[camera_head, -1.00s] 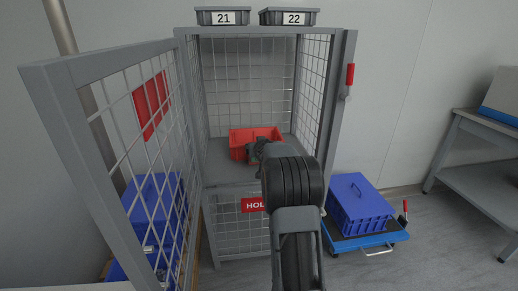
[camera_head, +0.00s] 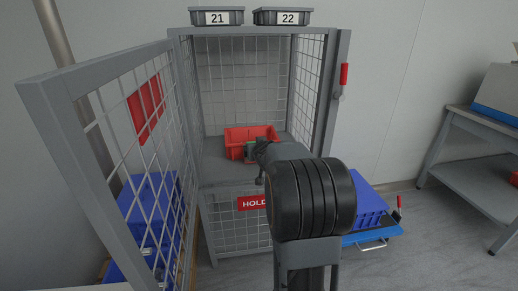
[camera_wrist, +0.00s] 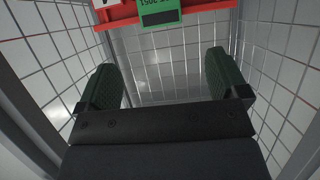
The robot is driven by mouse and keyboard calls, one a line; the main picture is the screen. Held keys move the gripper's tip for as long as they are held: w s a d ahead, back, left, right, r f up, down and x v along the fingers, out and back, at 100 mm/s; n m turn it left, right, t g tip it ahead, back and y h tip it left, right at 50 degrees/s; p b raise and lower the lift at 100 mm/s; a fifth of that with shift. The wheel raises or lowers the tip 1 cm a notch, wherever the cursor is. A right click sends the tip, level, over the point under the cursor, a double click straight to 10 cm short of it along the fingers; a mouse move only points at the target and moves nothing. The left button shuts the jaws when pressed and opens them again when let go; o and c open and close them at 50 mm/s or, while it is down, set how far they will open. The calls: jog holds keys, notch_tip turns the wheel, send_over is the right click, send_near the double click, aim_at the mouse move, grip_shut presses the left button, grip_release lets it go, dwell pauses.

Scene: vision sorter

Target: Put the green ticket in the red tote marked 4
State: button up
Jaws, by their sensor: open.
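The red tote (camera_head: 262,131) stands on the shelf inside the open mesh cage. Its red edge (camera_wrist: 190,11) crosses the top of the wrist view, with part of a white label; its number cannot be read. The green ticket (camera_wrist: 158,12) shows there upside down against the red edge, with a dark bar and print cut off by the frame. My gripper (camera_wrist: 162,65) is open and empty, fingers wide apart, with the ticket beyond the fingertips. I cannot tell how the ticket is attached.
The cage's mesh door (camera_head: 125,150) stands open at left; mesh walls flank my gripper. Grey bins 21 (camera_head: 217,17) and 22 (camera_head: 283,17) sit on top. Blue crates (camera_head: 150,215) stand behind the door, another (camera_head: 369,205) on a cart at right.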

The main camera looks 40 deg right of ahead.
jog(key=s+a+f+n+g+y, duration=0.1)
jog(key=s+a+f+g+y, duration=0.1)
jog(key=s+a, duration=0.6)
jog(key=s+a+f+n+g+y, duration=0.1)
jog(key=s+a+f+n+g, duration=0.1)
jog(key=s+a, duration=0.6)
jog(key=s+a+f+n+g+y, duration=0.2)
jog(key=s+a+g, duration=0.3)
jog(key=s+a, duration=0.4)
jog(key=shift+a+f+y, duration=0.3)
jog(key=shift+a+f, duration=0.6)
jog(key=shift+a, duration=0.05)
jog(key=shift+r, duration=0.1)
notch_tip(320, 180, up, 34)
jog(key=p, duration=3.2)
jog(key=shift+t, duration=0.3)
jog(key=shift+s+r, duration=0.1)
